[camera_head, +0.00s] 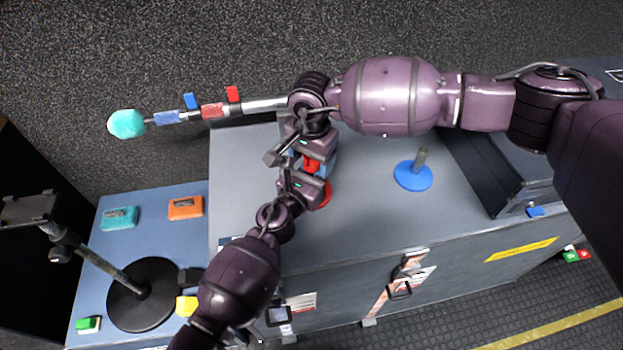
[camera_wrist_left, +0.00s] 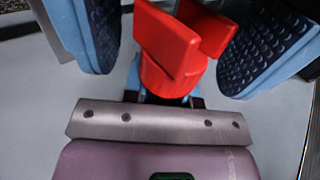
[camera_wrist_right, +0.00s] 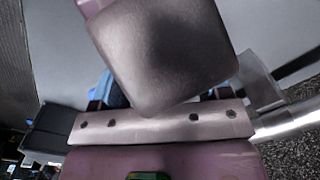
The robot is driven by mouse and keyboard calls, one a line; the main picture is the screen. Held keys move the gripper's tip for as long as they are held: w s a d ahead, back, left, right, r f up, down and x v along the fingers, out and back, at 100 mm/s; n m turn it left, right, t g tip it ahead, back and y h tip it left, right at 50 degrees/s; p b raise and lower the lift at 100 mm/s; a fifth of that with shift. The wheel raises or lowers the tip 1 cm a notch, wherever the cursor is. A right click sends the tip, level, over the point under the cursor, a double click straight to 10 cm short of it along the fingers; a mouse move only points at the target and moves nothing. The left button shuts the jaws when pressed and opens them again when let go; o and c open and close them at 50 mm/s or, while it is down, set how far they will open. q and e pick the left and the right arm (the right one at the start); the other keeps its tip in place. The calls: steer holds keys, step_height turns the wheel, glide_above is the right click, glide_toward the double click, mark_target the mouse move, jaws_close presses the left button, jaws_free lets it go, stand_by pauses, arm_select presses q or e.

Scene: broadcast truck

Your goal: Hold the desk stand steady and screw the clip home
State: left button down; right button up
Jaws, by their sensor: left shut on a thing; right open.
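The red desk stand shows as a piece of round base (camera_head: 325,194) on the grey counter; its stem is hidden by my grippers. The red clip (camera_head: 312,166), with two upright prongs, shows above it, and large in the left wrist view (camera_wrist_left: 166,42). My left gripper (camera_head: 314,180) reaches in from below, shut low on the stand; the contact is hidden under the clip. My right gripper (camera_head: 310,158) comes from above, open, its blue dotted pads on both sides of the clip and apart from it. In the right wrist view a grey gripper part blocks the clip.
A blue stand (camera_head: 413,176) stands right on the counter (camera_head: 365,225). A pole with a teal windscreen (camera_head: 126,124) and blue and red clips lies at the back edge. A dark case (camera_head: 492,170) is at right. Teal and orange boxes (camera_head: 186,207) sit on the lower blue surface.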

steer(key=c, duration=0.9)
steer(key=m, duration=0.6)
steer(key=o, duration=1)
steer(key=shift+r, duration=2.3)
